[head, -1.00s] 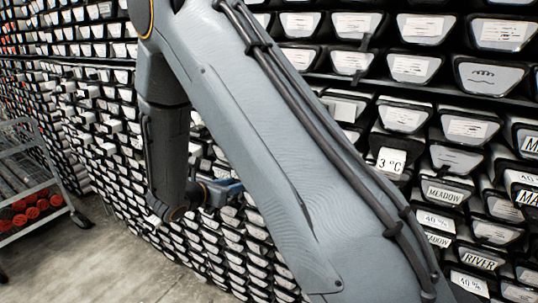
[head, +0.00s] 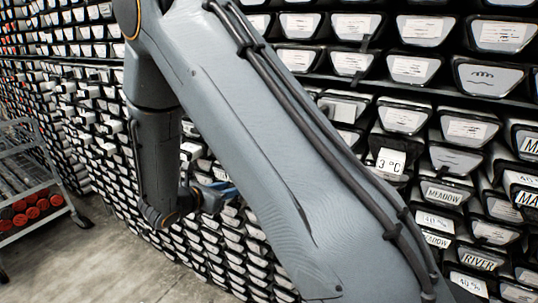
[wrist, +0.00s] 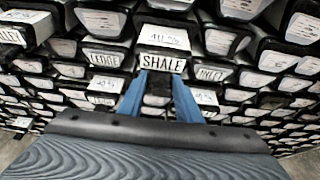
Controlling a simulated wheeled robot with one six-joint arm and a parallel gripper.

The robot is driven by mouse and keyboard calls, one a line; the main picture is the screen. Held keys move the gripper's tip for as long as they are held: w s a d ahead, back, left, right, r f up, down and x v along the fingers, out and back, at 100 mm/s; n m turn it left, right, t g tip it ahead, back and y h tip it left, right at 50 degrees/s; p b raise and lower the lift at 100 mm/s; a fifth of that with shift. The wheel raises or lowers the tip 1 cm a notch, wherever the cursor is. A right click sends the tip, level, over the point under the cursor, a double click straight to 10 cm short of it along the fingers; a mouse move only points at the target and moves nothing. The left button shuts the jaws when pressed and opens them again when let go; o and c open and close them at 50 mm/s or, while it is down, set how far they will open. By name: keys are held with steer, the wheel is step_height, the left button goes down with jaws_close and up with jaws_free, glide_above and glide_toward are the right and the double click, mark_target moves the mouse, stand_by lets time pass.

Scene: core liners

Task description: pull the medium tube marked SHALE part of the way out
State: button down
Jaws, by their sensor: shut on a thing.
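The tube marked SHALE (wrist: 163,62) is in the middle of the wrist view. Its white end label faces me, and a second white label shows on top of it. It looks nearer and larger than the tubes beside it. My gripper (wrist: 160,80) has two blue fingers reaching up to the lower edge of this end, shut on it; the exact contact is partly hidden. In the head view my gripper (head: 217,190) is small, low by the wall of tubes, and the SHALE label cannot be made out there.
Close neighbours are a tube marked LEDGE (wrist: 104,58) to the left and another labelled tube (wrist: 212,74) to the right. More tubes crowd above and below. A grey cart (head: 40,175) with red-ended cylinders stands at the far left. Concrete floor (head: 95,250) is clear between.

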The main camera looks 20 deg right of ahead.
steer(key=s+a+p, duration=0.1)
steer(key=s+a, duration=0.6)
steer(key=a, duration=0.2)
steer(key=s+a+p, duration=0.2)
steer(key=s+a, duration=0.4)
steer(key=a, duration=0.3)
steer(key=shift+s+a, duration=0.35)
steer(key=shift+a, duration=0.05)
stand_by(1.6)
